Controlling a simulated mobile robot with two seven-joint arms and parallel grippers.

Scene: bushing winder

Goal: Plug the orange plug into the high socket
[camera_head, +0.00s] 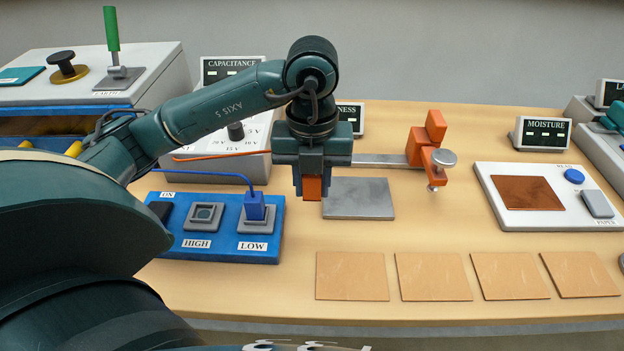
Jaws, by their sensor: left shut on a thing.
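My left gripper (311,180) points down and is shut on the orange plug (312,188), whose lower part shows between the fingers. It holds the plug to the right of the blue socket panel (219,257). An orange cable (215,156) runs left from behind the gripper. My right gripper is not in view.
Several tan sheets (352,276) lie along the front. A dark switch (161,210) is at the panel's left. A grey box (225,147) with voltage labels stands behind.

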